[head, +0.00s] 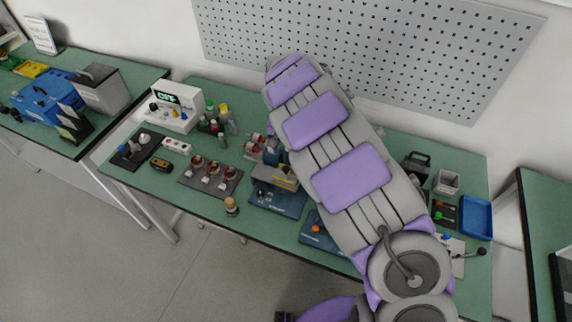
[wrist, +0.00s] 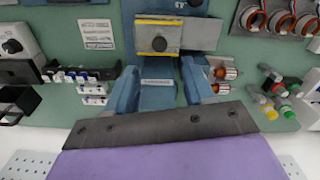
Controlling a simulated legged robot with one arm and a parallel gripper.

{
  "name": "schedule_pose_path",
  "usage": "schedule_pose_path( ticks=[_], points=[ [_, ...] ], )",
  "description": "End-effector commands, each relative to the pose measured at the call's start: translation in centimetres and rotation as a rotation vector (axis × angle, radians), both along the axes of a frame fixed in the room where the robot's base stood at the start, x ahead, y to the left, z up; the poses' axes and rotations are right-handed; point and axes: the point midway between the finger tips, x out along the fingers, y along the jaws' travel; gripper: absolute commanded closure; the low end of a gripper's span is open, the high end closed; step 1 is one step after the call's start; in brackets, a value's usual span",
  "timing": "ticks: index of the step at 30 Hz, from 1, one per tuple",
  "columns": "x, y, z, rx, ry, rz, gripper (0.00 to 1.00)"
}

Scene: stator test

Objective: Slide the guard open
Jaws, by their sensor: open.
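In the head view the panel (head: 283,181) shows beside my arm, which hides part of the fixture.
In the head view a display box (head: 173,110) stands left, and a blue tray (head: 477,217) lies right. The pegboard wall (head: 370,50) is behind.

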Motion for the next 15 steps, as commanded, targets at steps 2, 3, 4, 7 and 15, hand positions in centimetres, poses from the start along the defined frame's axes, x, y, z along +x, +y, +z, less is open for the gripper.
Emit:
schedule_pose_path(
  ticks=[2,3,4,7,15],
  points=[
    [-0.1,-0.1,-1.8,-0.002,0.004,-0.001,0.48],
    [-0.1,-0.1,-2.6,-0.003,0.003,-0.001,0.48],
    [0.0,-0.1,-3.2,-0.002,0.002,-0.002,0.48],
    [-0.1,-0.2,-4.9,0.001,0.005,-0.002,0.48],
    [0.0,-0.2,-7.6,0.002,-0.001,0.0,0.48]
  ],
)
